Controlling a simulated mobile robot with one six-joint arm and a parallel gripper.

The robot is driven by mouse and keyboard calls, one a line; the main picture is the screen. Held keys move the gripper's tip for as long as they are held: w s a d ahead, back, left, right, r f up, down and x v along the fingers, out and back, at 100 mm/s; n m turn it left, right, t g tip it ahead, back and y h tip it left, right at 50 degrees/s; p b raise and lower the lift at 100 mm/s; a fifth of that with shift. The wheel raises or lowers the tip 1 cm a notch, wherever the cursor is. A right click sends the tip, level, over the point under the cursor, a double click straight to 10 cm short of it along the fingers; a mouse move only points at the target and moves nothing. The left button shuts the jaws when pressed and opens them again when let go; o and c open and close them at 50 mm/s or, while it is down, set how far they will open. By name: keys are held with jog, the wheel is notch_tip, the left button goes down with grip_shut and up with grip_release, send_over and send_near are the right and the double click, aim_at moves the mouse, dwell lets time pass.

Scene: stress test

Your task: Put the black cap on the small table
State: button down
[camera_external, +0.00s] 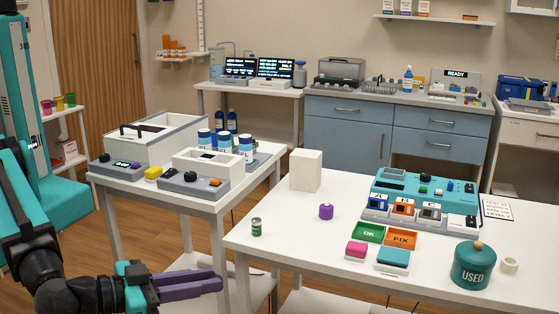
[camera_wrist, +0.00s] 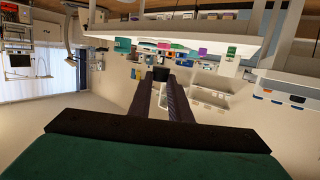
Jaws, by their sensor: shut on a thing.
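My gripper (camera_external: 220,279) is low in the front left of the external view, its purple fingers pointing right. In the wrist view the fingers (camera_wrist: 162,84) are shut on a small dark thing at their tips, which looks like the black cap (camera_wrist: 160,74). The fingers hide the cap in the external view. The smaller white table (camera_external: 216,206) stands at the left, behind my gripper. It bears a large open white box (camera_external: 180,137), a smaller white box (camera_external: 218,166), grey devices with black knobs, a yellow block and several blue-capped bottles.
A larger white table (camera_external: 280,229) stands to the right. It bears a green can (camera_external: 256,227), a purple cap (camera_external: 326,211), a white block (camera_external: 305,170), green and orange trays, a teal device (camera_external: 423,188) and a USED jar (camera_external: 473,266). The smaller table's front edge has bare room.

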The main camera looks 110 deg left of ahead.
jog(key=w+a+n+g+y, duration=0.1)
jog(key=w+a+n+g, duration=0.25)
jog(key=a, duration=0.75)
jog(key=w+a+n+g+y, duration=0.2)
jog(key=a+g, duration=0.2)
jog(key=a, duration=0.7)
jog(key=s+a+r+n+g, duration=0.1)
jog(key=s+a+n+g, duration=0.1)
jog(key=a, duration=0.7)
jog(key=s+a+n+g, duration=0.1)
jog(key=s+a, duration=0.3)
jog(key=a, duration=0.5)
jog(key=shift+r+n+g, duration=0.35)
jog(key=shift+r+g, duration=0.05)
jog(key=shift+g, duration=0.35)
jog(key=shift+a+f, duration=0.1)
jog(key=shift+f+p, duration=0.6)
jog(key=shift+f, duration=1.85)
